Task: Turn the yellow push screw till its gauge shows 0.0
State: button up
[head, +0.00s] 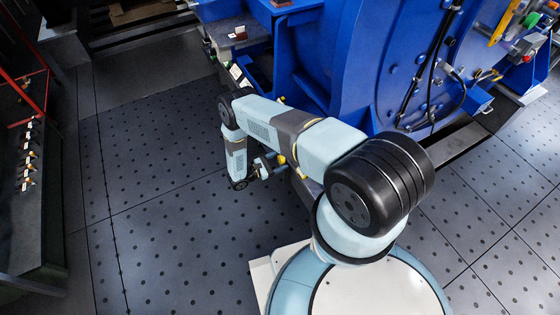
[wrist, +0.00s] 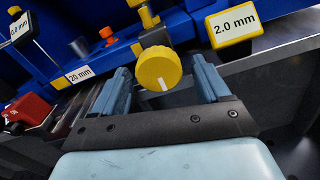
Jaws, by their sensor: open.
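The yellow push screw (wrist: 158,69) shows in the wrist view as a round ribbed knob with a white index mark near its lower edge. A gauge with a yellow frame (wrist: 233,29) at the upper right reads 2.0 mm. My gripper (wrist: 165,82) is open, with one blue-grey finger on each side of the knob. Whether the fingers touch the knob I cannot tell; gaps show on both sides. In the head view my gripper (head: 266,166) is beside the blue machine's lower edge, and my arm hides most of the knob there.
The blue motor housing (head: 385,60) fills the upper right of the head view. In the wrist view, a 20 mm label (wrist: 79,75), a 0.0 mm gauge (wrist: 18,28), a red part (wrist: 28,109) and an orange knob (wrist: 107,34) are to the left. Floor at lower left is clear.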

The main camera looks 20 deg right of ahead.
jog(key=shift+w+d, duration=0.1)
jog(key=shift+d, duration=0.5)
jog(key=shift+c, duration=0.2)
jog(key=c, duration=0.9)
